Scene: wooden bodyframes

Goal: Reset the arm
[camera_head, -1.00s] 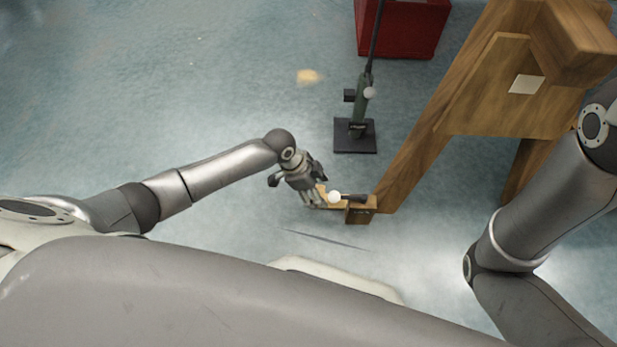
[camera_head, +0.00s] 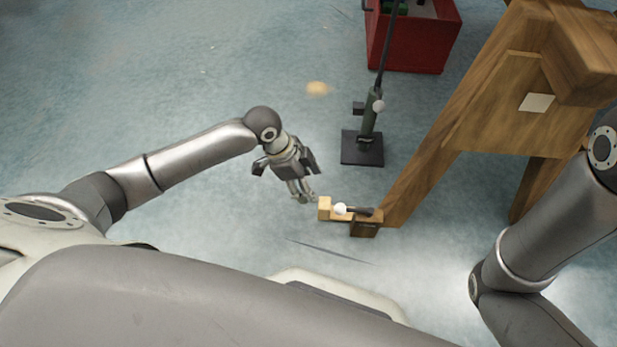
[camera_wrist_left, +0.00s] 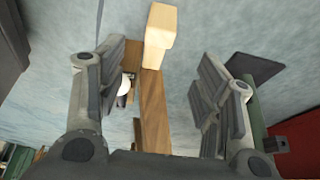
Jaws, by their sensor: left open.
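My left gripper (camera_head: 303,198) is open and empty. In the head view it is left of and a little above a small wooden ledge (camera_head: 342,216), with a visible gap between them. The ledge carries a light wood block at its left end, a white ball (camera_head: 340,208) and a dark rod. In the left wrist view the two fingers stand apart on either side of the pale wood block (camera_wrist_left: 160,30), which lies beyond them. My right arm shows at the right edge of the head view; its gripper is out of view.
A large wooden frame (camera_head: 520,110) stands at the right, joined to the ledge. A dark stand with a pole (camera_head: 362,150) and a red bin (camera_head: 415,40) are behind. The blue-grey floor at the left is clear, apart from a yellowish spot (camera_head: 317,88).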

